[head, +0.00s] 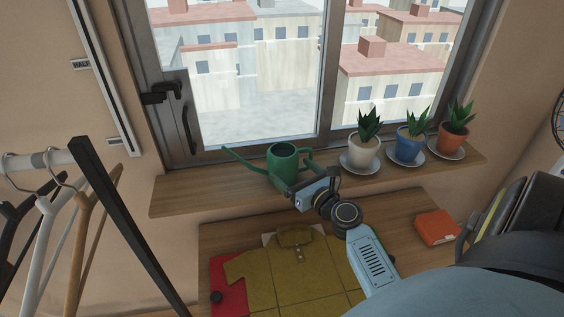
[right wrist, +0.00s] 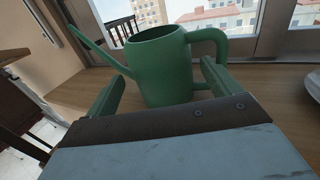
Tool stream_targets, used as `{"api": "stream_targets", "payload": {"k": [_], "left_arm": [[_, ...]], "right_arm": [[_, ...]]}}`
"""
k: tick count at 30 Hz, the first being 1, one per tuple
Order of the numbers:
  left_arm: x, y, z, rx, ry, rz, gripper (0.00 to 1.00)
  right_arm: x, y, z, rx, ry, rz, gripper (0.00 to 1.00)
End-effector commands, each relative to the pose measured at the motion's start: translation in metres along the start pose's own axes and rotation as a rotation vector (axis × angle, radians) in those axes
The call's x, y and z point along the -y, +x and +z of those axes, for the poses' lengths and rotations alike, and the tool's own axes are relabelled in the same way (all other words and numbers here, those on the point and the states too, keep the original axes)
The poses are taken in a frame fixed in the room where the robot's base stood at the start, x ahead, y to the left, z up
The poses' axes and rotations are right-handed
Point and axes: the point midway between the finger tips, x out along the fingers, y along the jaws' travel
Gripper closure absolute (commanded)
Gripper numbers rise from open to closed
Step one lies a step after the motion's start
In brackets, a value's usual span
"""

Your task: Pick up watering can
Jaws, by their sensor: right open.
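A green watering can (head: 285,163) stands upright on the wooden window sill (head: 178,192), its long spout pointing left and its handle on the right. In the right wrist view the can (right wrist: 158,68) is straight ahead, its body between the two fingers. My right gripper (head: 289,186) is at the near side of the can in the head view. In the right wrist view its fingers (right wrist: 160,88) are spread apart, one on each side of the lower body. The handle (right wrist: 213,45) rises above the right finger. I cannot tell whether the fingers touch the can. My left gripper is not in view.
Potted plants in white (head: 363,154), blue (head: 409,143) and terracotta (head: 454,138) pots stand on saucers right of the can. Below the sill, a table holds a mustard shirt (head: 290,270) and an orange box (head: 436,228). A hanger rack (head: 40,160) stands at left.

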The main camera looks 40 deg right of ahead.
Motion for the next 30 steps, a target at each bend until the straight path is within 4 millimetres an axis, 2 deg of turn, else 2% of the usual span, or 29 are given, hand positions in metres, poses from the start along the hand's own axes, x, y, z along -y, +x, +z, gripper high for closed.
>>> {"api": "stream_targets", "payload": {"k": [4, 8, 12, 15, 22, 30], "left_arm": [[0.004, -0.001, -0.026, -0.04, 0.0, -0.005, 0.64], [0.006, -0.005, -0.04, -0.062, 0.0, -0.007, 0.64], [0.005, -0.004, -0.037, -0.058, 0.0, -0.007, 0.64], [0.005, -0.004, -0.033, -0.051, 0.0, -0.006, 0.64], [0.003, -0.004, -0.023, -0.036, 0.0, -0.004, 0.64], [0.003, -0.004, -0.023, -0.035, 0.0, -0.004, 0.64]], "right_arm": [[0.0, 0.01, 0.001, 0.0, -0.001, 0.0, 0.11], [0.001, 0.029, 0.005, 0.002, -0.003, 0.0, 0.11], [0.001, 0.048, 0.004, 0.001, -0.003, 0.0, 0.11], [0.001, 0.055, 0.004, 0.0, -0.003, 0.0, 0.11], [0.001, 0.056, 0.004, -0.001, -0.003, 0.0, 0.11], [0.001, 0.056, 0.004, 0.0, -0.003, 0.0, 0.45]]}}
